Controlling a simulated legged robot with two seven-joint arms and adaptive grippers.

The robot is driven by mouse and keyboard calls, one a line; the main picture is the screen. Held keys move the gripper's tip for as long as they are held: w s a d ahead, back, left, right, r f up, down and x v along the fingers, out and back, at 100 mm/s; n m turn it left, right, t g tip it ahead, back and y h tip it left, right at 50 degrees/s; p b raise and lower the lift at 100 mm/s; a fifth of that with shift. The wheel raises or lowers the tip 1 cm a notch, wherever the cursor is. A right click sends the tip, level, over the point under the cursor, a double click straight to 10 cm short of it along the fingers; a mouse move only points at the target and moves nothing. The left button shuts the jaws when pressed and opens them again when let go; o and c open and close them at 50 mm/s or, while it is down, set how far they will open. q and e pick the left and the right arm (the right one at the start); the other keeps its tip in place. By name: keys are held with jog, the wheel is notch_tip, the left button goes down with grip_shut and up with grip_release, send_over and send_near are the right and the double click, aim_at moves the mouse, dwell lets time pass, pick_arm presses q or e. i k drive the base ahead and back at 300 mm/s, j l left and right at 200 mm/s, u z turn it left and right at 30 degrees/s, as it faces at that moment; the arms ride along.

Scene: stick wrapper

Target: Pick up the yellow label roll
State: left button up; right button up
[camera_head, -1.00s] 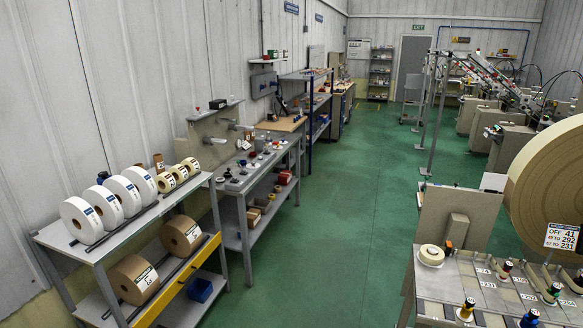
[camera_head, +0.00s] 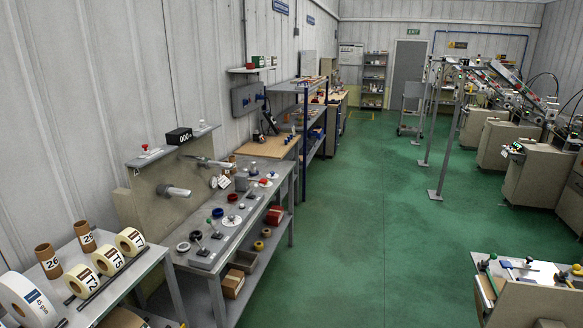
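Three pale yellow rolls stand on edge in a row on the grey rack at the lower left. They carry the labels T2 (camera_head: 108,261), T5 (camera_head: 109,258) and T7 (camera_head: 130,241). I cannot tell which of them is the yellow label roll. A small yellow item (camera_head: 265,232) also lies on the lower shelf of the grey workbench, too small to identify. Neither of my grippers shows in the head view.
Two brown tubes, 26 (camera_head: 47,261) and 29 (camera_head: 85,236), and a large white roll (camera_head: 32,300) share the rack. The grey workbench (camera_head: 215,250) stands beyond it, with tools on top. Green floor (camera_head: 350,220) is open in the middle; a machine table (camera_head: 530,272) stands at right.

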aim_at(259, 245)
jog(key=i+z, duration=0.25)
jog(key=i, duration=0.85)
jog(key=i+j+z, duration=0.1)
jog(key=i+z, duration=0.15)
jog(key=i, duration=0.9)
jog(key=i+u, duration=0.2)
jog(key=i, duration=0.25)
jog(key=i+l+u, duration=0.15)
jog(key=i, duration=0.3)
jog(key=i+l+u, duration=0.2)
jog(key=i, duration=0.2)
jog(key=i+l+u, duration=0.15)
jog(key=i, duration=0.3)
